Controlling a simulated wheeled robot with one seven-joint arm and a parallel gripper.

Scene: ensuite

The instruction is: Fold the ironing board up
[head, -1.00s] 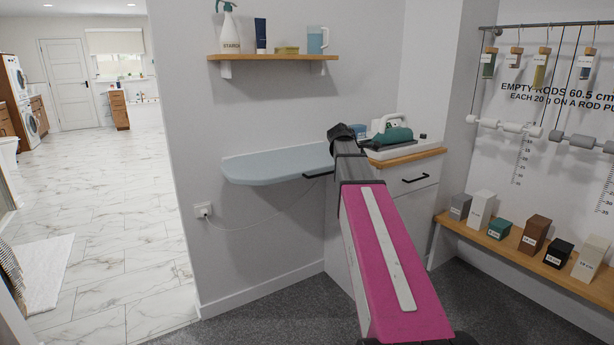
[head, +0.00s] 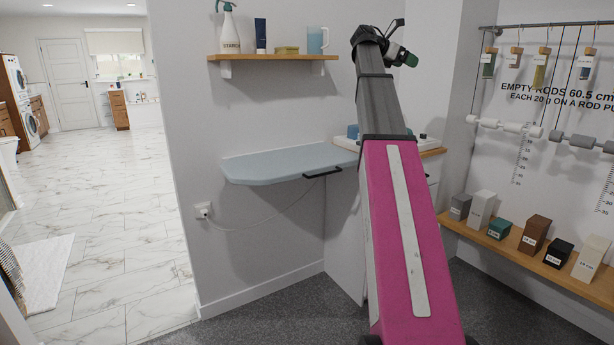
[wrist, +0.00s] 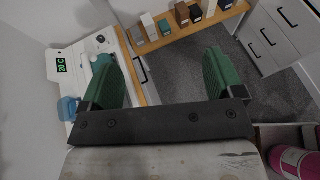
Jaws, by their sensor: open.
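The ironing board (head: 270,165) is a pale blue-grey panel. It sticks out flat from the wall below the shelf in the head view. A black bar handle (head: 322,172) shows at its front edge near the right end. The board's right end is close to my arm. My gripper (head: 408,58) is raised high above and to the right of the board, apart from it. In the wrist view, its two green fingers (wrist: 170,78) are spread wide with nothing between them. I cannot make out the board in the wrist view.
A cabinet (head: 432,165) stands right of the board. In the wrist view, its top holds a white unit with a "20 C" display (wrist: 62,66) and a blue item (wrist: 68,108). A wall shelf (head: 272,57) with bottles hangs above the board. A cord (head: 250,226) runs from a socket (head: 203,210).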

